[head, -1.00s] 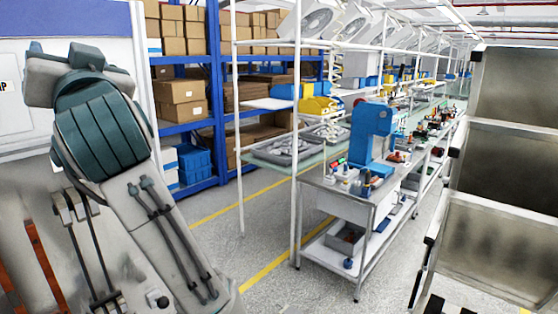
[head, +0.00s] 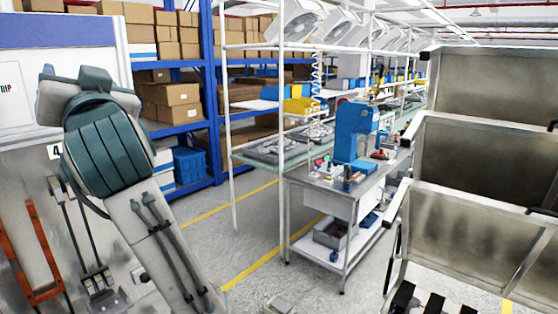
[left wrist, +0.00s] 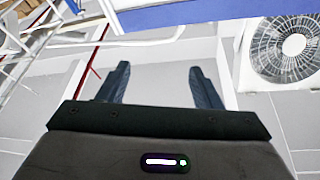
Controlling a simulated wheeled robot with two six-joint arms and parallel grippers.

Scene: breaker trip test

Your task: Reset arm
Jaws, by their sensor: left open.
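My left arm rises from the bottom of the head view and bends at a teal-covered joint, with its upper end at the upper left. In the left wrist view, my left gripper (left wrist: 160,82) has two dark fingers spread apart with nothing between them. It is over open background, touching nothing visible. At the left of the head view, a grey panel carries an orange-red two-bar handle (head: 38,262) and a grey two-bar handle (head: 84,240) on a base. My right gripper is not in view.
Open-fronted grey metal frames (head: 480,150) fill the right side. A steel workbench (head: 335,200) with a blue machine (head: 355,132) stands in the middle. Blue shelving (head: 212,100) with cardboard boxes is behind. Grey floor (head: 235,235) with yellow lines is clear between.

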